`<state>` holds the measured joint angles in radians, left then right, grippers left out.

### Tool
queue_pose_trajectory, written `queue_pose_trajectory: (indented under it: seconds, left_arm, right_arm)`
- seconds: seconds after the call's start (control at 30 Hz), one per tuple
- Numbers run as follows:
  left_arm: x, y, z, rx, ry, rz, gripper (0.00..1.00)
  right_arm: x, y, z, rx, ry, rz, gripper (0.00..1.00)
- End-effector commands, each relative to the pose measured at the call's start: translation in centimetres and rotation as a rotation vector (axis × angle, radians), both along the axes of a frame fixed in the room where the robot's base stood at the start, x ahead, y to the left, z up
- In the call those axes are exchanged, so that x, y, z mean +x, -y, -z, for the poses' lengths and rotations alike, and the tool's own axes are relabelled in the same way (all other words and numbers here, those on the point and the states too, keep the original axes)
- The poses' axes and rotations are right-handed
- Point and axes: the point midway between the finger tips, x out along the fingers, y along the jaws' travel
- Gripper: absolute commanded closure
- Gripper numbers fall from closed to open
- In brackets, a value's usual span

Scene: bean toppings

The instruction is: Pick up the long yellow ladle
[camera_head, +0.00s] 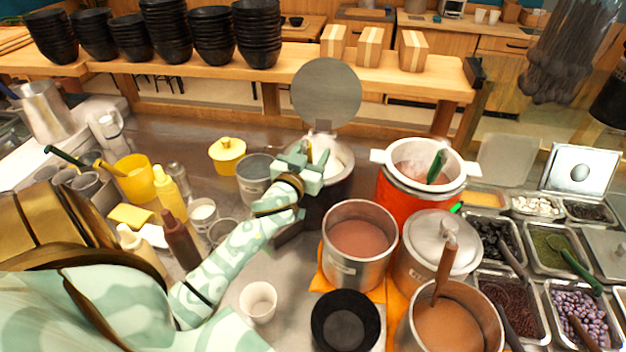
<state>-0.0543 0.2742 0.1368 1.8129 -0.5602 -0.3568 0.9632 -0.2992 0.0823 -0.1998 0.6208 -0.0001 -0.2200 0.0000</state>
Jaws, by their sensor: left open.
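My left arm reaches in from the lower left. Its pale green gripper (305,164) is open at the opening of a pot (338,184) with a round grey lid (326,92) raised behind it. The gripper partly hides the pot's pale inside, and I cannot make out a ladle there. A yellow handle (108,167) slants beside a yellow cup (135,178) at the left; I cannot tell whether it is the long yellow ladle. My right gripper is not in view.
An orange pot (397,198), an open steel pot (340,272) and a lidded pot (411,268) stand right of my arm. Topping trays fill the right side. Sauce bottles (181,240) and a white cup (258,301) stand near my forearm.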

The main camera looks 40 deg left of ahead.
Motion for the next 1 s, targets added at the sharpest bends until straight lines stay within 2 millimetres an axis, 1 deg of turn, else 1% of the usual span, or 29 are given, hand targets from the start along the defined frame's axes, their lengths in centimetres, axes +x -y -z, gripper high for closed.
queue_pose_trajectory:
  seconds: [0.07,0.23,0.27,0.3,0.37,0.4,0.43,0.67,0.73,0.77,0.87,1.0]
  left_arm:
    - [0.3,-0.1,0.0,0.001,0.0,0.0,0.5]
    - [0.2,-0.1,0.0,0.0,-0.001,0.0,0.5]
    - [0.2,-0.1,0.0,0.0,-0.001,0.0,0.59]
    - [0.2,-0.1,0.0,0.0,-0.001,0.0,0.7]
    - [0.2,-0.1,0.0,0.0,-0.001,0.0,0.87]
    - [0.2,-0.1,0.0,0.0,-0.001,0.0,0.98]
    - [0.2,-0.1,0.0,0.0,-0.001,0.0,1.0]
    - [0.2,-0.1,-0.1,0.0,0.0,0.0,1.0]
    - [0.2,-0.1,-0.5,-0.001,0.001,0.0,1.0]
    - [0.2,-0.1,-0.9,0.0,0.002,0.0,1.0]
    - [0.2,-0.1,-2.8,0.002,0.005,0.0,1.0]
    - [0.2,-0.1,-6.2,0.001,0.006,0.001,1.0]
  right_arm:
    - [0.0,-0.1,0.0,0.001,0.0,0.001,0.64]
    - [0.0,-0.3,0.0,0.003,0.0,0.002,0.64]
    - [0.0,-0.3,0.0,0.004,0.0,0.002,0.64]
    - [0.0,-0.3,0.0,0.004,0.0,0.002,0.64]
    - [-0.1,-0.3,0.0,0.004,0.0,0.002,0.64]
    - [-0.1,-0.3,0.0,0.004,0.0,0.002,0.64]
    - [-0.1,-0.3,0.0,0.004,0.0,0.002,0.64]
    - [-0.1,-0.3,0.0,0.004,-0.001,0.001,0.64]
    - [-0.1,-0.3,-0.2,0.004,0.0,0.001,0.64]
    - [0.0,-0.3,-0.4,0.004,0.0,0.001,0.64]
    - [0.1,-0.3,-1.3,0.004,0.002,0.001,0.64]
    - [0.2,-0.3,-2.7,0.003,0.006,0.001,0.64]
